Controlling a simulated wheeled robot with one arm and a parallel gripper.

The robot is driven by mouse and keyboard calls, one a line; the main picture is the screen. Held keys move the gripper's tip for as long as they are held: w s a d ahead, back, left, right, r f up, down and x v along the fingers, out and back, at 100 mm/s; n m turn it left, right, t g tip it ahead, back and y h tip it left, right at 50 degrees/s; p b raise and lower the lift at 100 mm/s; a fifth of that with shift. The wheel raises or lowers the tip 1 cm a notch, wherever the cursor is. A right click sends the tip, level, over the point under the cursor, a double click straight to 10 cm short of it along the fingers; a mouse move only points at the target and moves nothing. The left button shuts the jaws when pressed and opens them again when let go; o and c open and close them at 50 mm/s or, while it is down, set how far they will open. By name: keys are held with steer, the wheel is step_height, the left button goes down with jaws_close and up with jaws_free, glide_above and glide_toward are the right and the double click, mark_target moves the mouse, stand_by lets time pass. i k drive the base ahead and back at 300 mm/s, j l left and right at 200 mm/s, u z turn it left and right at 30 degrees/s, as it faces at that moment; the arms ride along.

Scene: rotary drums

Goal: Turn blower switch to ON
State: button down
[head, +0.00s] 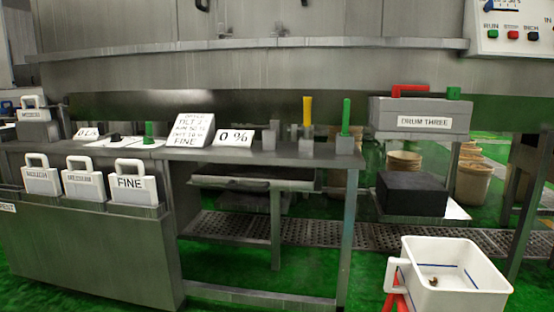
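No part in the head view carries a readable blower label, so I cannot tell which one is the blower switch. A black knob (114,137) and a short green upright handle (149,132) sit on white plates at the left of the steel bench. A yellow lever (307,111) and a green lever (346,116) stand upright on grey blocks near the bench's right end. My gripper is not in view.
The steel bench (250,157) runs across the left and middle. White handled cases (133,188) hang on its front, one marked FINE. A grey DRUM THREE box (420,122) stands right, above a dark block (410,194). A white bin (455,278) stands front right. Green floor shows at the bottom middle.

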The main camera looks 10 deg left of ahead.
mark_target(149, 132)
steer(key=j+u, duration=0.35)
steer(key=j, duration=0.15)
steer(key=i+j+u, duration=0.1)
steer(key=j+u, duration=0.25)
steer(key=i+j+u, duration=0.15)
steer(key=j+u, duration=0.15)
steer(key=j, duration=0.25)
